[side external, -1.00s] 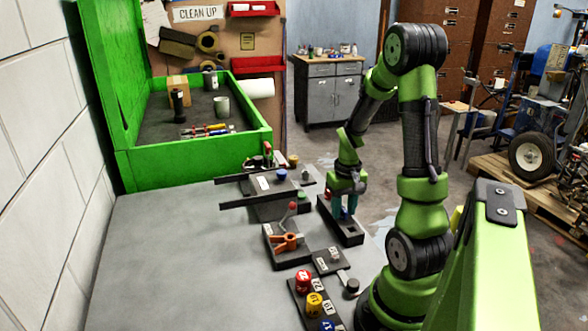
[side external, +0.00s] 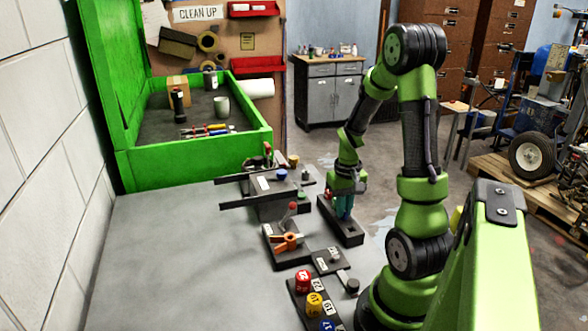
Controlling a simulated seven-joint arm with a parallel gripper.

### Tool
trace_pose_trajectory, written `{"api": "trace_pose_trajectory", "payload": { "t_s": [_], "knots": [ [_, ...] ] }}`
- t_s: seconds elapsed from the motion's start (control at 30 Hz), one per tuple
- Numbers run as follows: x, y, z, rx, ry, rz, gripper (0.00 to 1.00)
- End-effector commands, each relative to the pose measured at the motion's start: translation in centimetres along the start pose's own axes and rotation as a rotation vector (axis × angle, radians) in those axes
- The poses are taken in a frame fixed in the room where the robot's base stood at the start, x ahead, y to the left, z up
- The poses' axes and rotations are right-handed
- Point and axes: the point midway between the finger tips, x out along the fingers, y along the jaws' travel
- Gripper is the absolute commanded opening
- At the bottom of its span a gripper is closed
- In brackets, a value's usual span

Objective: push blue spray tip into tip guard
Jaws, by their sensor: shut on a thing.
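A blue tip (side external: 327,325) stands in the numbered rack at the bottom edge, partly cut off by the frame. An orange handled piece (side external: 287,242) sits on a dark base left of the tray; I cannot tell if it is the tip guard.
A red tip (side external: 303,281) and a yellow tip (side external: 314,304) stand in the same rack. A dark fixture with a blue knob (side external: 281,174) lies behind the orange piece. A green-walled bin (side external: 195,156) stands at the back left. The left of the grey table (side external: 180,260) is clear.

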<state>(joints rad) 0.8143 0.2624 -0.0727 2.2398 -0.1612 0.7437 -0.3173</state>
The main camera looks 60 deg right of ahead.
Motion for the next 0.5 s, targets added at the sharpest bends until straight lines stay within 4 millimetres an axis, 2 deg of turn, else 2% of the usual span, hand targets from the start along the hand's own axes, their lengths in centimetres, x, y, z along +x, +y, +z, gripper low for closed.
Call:
{"api": "trace_pose_trajectory", "payload": {
  "t_s": [0.5],
  "knots": [
    [-0.79,0.0,-0.03,0.0,0.001,0.0,0.0]
  ]
}}
